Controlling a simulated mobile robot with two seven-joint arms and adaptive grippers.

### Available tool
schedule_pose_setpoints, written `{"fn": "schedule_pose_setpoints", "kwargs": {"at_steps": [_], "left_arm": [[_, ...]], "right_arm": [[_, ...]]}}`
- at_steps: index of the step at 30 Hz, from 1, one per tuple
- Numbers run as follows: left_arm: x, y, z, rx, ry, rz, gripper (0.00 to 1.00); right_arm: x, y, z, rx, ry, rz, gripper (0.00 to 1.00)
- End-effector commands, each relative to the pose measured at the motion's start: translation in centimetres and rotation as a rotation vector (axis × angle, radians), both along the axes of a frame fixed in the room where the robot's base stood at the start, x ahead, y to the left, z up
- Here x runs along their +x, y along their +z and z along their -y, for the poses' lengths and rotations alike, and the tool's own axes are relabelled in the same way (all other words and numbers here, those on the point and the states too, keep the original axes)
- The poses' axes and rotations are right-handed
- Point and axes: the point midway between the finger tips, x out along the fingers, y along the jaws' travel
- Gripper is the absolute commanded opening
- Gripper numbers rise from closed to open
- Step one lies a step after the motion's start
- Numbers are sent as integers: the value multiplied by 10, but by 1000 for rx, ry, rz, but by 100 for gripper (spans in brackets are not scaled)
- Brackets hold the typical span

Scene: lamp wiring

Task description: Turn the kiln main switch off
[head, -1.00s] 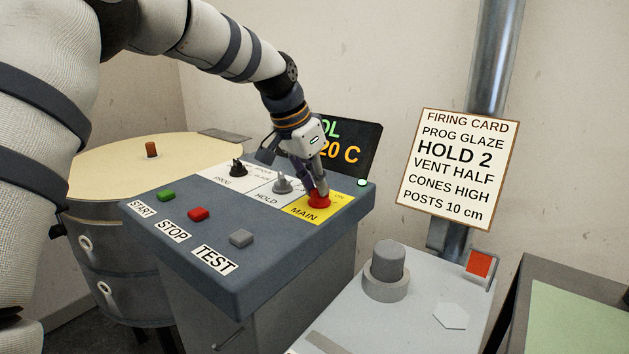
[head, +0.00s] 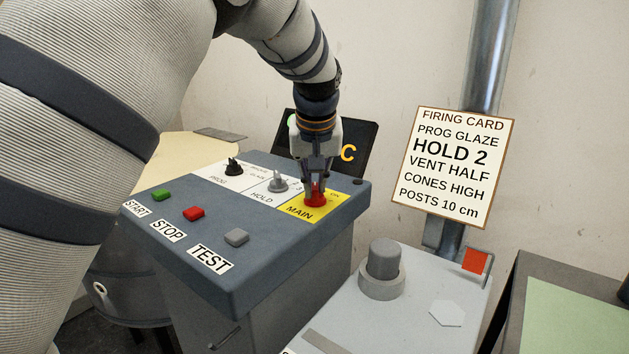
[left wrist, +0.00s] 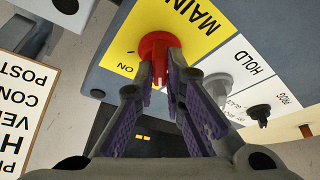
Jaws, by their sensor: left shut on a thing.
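The red main switch (head: 314,200) is a round knob on the yellow MAIN panel (head: 299,211) at the console's right end. It also shows in the left wrist view (left wrist: 158,44), with the ON mark on the yellow beside it. My left gripper (head: 315,187) points down from above and is shut on the knob. In the left wrist view its purple-padded fingers (left wrist: 163,84) meet the knob's handle and hide part of it. A small round indicator (head: 358,181) beside the yellow panel is dark. My right gripper is not in view.
The grey HOLD knob (head: 277,184) and black PROG knob (head: 233,166) sit to the left. Green START (head: 161,194), red STOP (head: 194,213) and grey TEST (head: 236,237) buttons line the front. The display (head: 362,146) is partly hidden behind my arm. A firing card (head: 456,168) hangs right.

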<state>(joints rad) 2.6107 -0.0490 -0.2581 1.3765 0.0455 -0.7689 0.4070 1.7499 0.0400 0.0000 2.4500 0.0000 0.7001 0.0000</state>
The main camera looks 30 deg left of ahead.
Motion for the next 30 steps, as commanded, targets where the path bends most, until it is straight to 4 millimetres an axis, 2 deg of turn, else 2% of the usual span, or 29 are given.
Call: {"fn": "schedule_pose_setpoints", "kwargs": {"at_steps": [1,12,26,27,30], "left_arm": [[-2,-11,1,-4,24,-23,0],[-2,-11,2,-5,138,-24,0],[-2,-12,2,-9,151,-26,0],[-2,-12,2,-9,151,-26,13],[-2,-12,2,-7,151,-25,31]], "right_arm": [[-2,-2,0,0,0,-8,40],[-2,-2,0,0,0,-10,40],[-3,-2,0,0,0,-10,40],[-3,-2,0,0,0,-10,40],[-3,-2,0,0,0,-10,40]]}}
